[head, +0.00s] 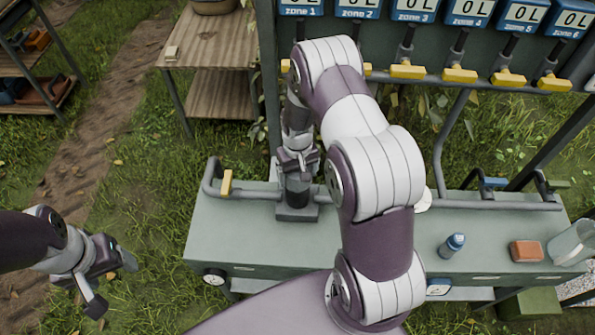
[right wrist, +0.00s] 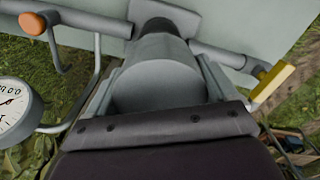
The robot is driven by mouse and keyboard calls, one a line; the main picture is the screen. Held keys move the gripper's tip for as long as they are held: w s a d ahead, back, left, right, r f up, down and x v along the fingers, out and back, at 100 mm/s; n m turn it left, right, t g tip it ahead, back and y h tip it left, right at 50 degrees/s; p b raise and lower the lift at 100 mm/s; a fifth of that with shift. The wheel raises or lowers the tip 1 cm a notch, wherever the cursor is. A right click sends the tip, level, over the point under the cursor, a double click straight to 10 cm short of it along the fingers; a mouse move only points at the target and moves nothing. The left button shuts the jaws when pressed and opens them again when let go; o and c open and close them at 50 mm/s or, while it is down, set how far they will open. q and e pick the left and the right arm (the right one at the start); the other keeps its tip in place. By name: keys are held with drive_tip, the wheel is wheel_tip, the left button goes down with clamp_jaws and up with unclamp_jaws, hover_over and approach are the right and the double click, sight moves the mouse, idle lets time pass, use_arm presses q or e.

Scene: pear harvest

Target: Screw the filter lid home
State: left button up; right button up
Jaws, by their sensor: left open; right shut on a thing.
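The filter (head: 298,197) stands upright on the bench's left part as a dark body on a square base, in line with the grey pipe. My right gripper (head: 298,163) points down over its top and is shut on the grey round filter lid, which shows between the fingers in the right wrist view (right wrist: 155,78). The lid sits at the top of the filter; whether its thread is fully seated cannot be seen. My left gripper (head: 108,275) is open and empty over the grass, left of the bench.
A yellow valve handle (head: 226,182) is on the pipe left of the filter. A blue bottle (head: 453,245), an orange-brown block (head: 526,251) and a clear jug (head: 572,243) stand on the bench (head: 240,235) at right. A pressure gauge (right wrist: 14,108) shows in the wrist view.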

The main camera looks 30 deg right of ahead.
drive_tip(key=shift+f+b, duration=1)
drive_tip(key=shift+f, duration=0.7)
idle(2.0)
drive_tip(key=o, duration=0.9)
drive_tip(key=shift+c, duration=0.2)
wheel_tip(320, 180, up, 13)
drive_tip(key=shift+f+b, duration=0.1)
drive_tip(key=shift+b, duration=0.95)
drive_tip(key=shift+f, duration=0.1)
